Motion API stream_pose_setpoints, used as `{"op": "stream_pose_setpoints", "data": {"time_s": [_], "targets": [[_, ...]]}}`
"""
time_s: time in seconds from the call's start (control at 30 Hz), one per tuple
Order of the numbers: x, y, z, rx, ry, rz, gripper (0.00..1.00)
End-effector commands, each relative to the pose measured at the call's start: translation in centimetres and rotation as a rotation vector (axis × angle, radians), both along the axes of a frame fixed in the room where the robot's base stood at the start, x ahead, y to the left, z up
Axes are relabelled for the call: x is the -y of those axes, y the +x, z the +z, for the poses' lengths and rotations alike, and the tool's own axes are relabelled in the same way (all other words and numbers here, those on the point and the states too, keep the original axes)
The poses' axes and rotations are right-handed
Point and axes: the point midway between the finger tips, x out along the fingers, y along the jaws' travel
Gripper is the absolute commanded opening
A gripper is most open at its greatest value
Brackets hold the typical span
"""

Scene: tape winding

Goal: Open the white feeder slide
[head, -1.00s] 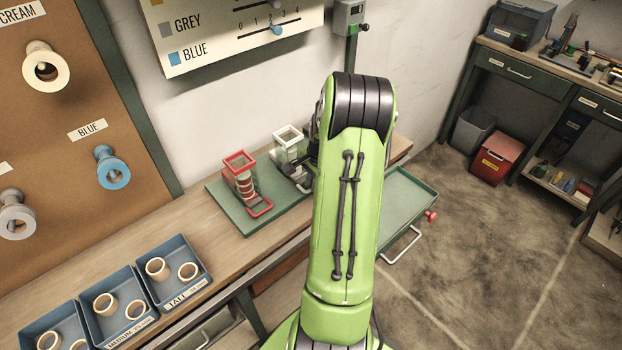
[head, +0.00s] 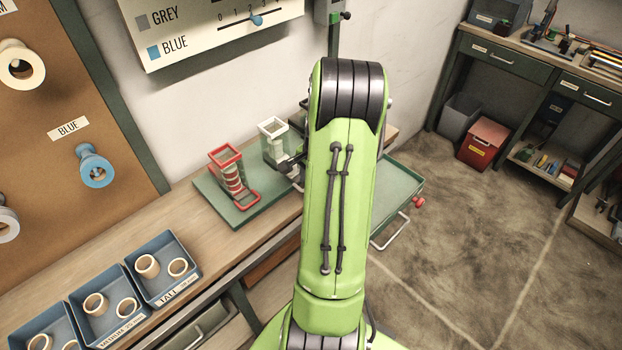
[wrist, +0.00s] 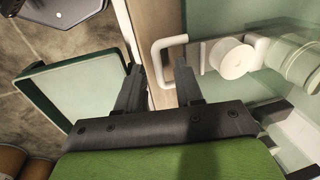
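The white feeder (head: 273,142) stands on the green base plate, partly behind my arm in the head view. In the wrist view its white slide shows a round white piece (wrist: 232,60) and a white U-shaped handle (wrist: 157,58). My gripper (wrist: 158,72) is open, with one dark finger on each side of the handle's outer bar. A gap shows between the bar and each finger. In the head view only a dark part of the gripper (head: 290,162) shows beside the white feeder; my arm hides the rest.
The red feeder (head: 226,160) with its red handle stands left of the white one on the green plate (head: 208,190). A green tray (head: 397,180) sits right of my arm. Blue bins (head: 188,248) of rings stand on the bench at lower left.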

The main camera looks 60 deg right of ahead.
Motion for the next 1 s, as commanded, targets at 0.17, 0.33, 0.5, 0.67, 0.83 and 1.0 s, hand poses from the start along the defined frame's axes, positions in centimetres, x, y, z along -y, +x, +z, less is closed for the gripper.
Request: {"op": "stream_pose_setpoints", "data": {"time_s": [0.17, 0.33, 0.5, 0.67, 0.83, 1.0], "targets": [[0.0, -0.5, 3.8, 0.003, -0.006, -0.002, 0.36], [-0.2, -1.4, 8.7, 0.003, -0.007, -0.001, 0.36], [-0.4, -2.1, 13.0, 0.002, -0.005, -0.001, 0.36], [-0.5, -2.6, 15.1, 0.001, -0.002, 0.0, 0.36], [-0.5, -2.7, 15.4, 0.001, -0.001, -0.001, 0.36], [-0.5, -2.6, 15.3, 0.001, -0.001, -0.001, 0.36]]}}
